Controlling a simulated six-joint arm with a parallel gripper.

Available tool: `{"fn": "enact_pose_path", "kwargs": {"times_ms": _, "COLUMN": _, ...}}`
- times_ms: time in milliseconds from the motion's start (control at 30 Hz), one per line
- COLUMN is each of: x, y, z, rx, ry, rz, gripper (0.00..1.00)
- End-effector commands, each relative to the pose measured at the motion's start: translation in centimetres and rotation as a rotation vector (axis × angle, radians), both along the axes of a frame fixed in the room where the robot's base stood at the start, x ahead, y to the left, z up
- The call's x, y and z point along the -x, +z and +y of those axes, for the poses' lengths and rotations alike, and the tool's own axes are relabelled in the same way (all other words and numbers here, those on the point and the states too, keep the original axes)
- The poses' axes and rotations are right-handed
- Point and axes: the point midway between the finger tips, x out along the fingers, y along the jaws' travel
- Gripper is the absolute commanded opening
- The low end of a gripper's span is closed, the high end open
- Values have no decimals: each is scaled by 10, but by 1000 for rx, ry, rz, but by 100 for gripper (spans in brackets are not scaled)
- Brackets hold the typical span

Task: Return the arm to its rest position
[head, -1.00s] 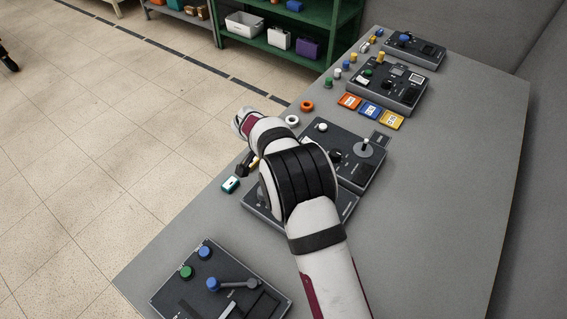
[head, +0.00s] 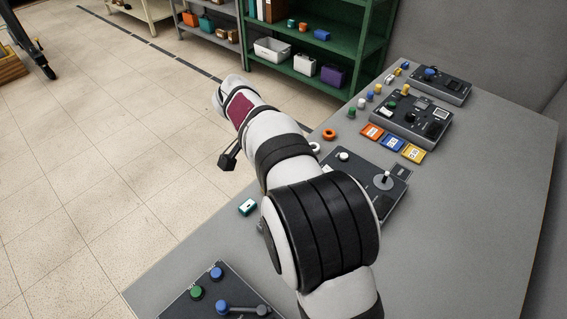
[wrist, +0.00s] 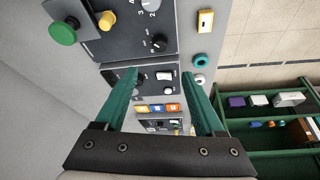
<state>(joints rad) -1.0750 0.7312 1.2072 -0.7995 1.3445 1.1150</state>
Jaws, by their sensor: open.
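My arm (head: 330,235) rises from the bottom of the head view and reaches up and left, above the grey table (head: 480,230). Its far end (head: 225,95) appears over the floor side of the table's left edge. The fingers do not show clearly in the head view. In the wrist view my gripper (wrist: 165,85) has two green fingers spread wide apart, with nothing between them. Behind them the control panels lie at a distance, and the fingers touch nothing that I can see.
Control panels stand along the table: one front left (head: 215,295), one mid-table (head: 365,185), others at the back (head: 410,120). A green shelf (head: 320,45) stands beyond. The table's right side is clear.

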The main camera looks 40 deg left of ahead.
Motion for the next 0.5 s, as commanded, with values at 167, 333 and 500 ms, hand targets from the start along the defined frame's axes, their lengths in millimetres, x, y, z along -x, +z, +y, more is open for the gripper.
{"fn": "enact_pose_path", "kwargs": {"times_ms": 167, "x": 0, "y": 0, "z": 0, "rx": 0, "ry": 0, "rz": 0, "gripper": 71}}
{"fn": "enact_pose_path", "kwargs": {"times_ms": 333, "x": 0, "y": 0, "z": 0, "rx": 0, "ry": 0, "rz": 0, "gripper": 71}}
{"fn": "enact_pose_path", "kwargs": {"times_ms": 500, "x": -13, "y": 16, "z": -39, "rx": 8, "ry": -27, "rz": 37, "gripper": 71}}
